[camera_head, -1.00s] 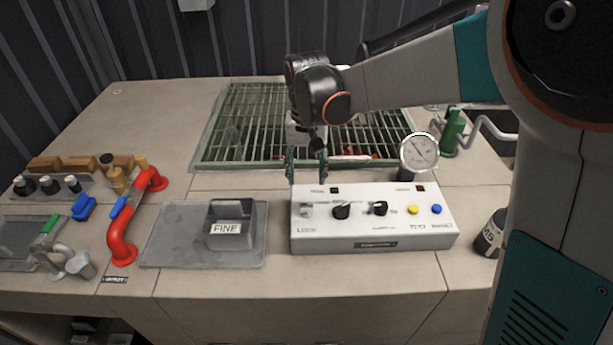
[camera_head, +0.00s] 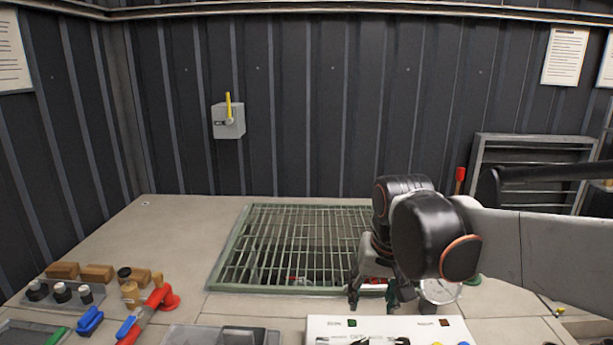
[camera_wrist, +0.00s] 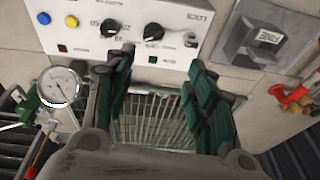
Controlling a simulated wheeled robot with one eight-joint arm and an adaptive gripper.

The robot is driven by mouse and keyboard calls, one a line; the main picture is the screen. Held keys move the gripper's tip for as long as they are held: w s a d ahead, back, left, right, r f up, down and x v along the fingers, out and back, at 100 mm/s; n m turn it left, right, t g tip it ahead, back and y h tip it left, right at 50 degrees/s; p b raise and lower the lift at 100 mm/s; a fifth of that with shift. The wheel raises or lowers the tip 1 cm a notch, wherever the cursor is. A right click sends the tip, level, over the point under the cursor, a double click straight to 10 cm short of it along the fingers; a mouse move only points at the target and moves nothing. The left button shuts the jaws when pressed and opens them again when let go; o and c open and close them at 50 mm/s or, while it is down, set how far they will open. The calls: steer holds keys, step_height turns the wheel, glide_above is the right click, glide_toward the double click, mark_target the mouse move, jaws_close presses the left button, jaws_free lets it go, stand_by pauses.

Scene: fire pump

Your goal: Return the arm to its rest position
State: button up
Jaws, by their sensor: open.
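My gripper (camera_head: 373,292) is in front of the grate in the head view, above the bench behind the white control box (camera_head: 385,328). In the wrist view its two green-padded fingers (camera_wrist: 160,88) are spread apart with nothing between them. The control box (camera_wrist: 125,35) also shows in the wrist view, with black knobs, a yellow button and a blue button. My arm reaches in from the right in the head view, its wrist covering part of the grate and gauge.
A green-framed grate (camera_head: 290,250) is set in the bench. A pressure gauge (camera_head: 440,290) stands close to my wrist. A red pipe (camera_head: 155,305) and blue handle (camera_head: 90,320) are at left. A grey box with a yellow lever (camera_head: 228,118) hangs on the back wall.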

steer(key=s+d+f+t, duration=0.1)
steer(key=s+d+t, duration=0.1)
steer(key=s, duration=0.4)
steer(key=s+d+f+n+t+b, duration=0.1)
steer(key=s+d+f+t, duration=0.1)
steer(key=s+d, duration=0.3)
steer(key=shift+s+d, duration=0.2)
steer(key=shift+s, duration=1.05)
